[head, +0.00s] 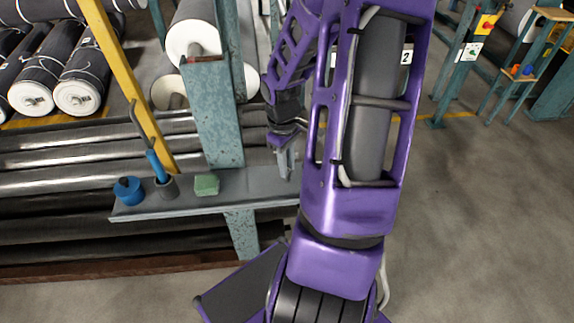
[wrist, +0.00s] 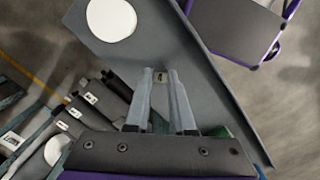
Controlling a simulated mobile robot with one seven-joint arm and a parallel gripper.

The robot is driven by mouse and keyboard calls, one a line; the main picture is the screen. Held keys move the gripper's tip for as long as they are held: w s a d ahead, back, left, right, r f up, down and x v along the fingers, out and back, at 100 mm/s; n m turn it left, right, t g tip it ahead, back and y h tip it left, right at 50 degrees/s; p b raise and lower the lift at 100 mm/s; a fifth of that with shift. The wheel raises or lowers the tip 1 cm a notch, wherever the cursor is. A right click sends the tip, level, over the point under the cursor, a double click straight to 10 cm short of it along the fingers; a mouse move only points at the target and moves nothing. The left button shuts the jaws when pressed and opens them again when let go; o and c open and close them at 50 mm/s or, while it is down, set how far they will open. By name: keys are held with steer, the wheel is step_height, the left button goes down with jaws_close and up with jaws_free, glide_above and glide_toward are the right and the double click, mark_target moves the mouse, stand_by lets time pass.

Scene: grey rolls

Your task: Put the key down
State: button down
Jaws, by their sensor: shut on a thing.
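My gripper (head: 284,162) is over the right part of a narrow grey shelf (head: 240,184), left of my purple arm in the head view. In the wrist view its two pale fingers (wrist: 160,76) come close together at the tips. A small dark piece with a light mark, apparently the key (wrist: 160,78), sits between the tips. Most of the key is hidden or too small to make out. The grey shelf (wrist: 195,75) lies beyond the fingertips. I cannot tell whether the key touches it.
A white disc (wrist: 111,19) lies on the shelf. A green block (head: 207,184), a grey cup (head: 167,188) holding a blue-handled hook tool (head: 156,166), and a blue roll (head: 128,190) stand on the shelf's left part. A teal post (head: 213,115) rises behind it.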

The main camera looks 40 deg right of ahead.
steer(key=c, duration=0.8)
jaws_free()
steer(key=shift+o, duration=0.2)
step_height(320, 180, up, 12)
steer(key=p, duration=0.3)
steer(key=shift+w, duration=0.4)
steer(key=shift+a, duration=0.15)
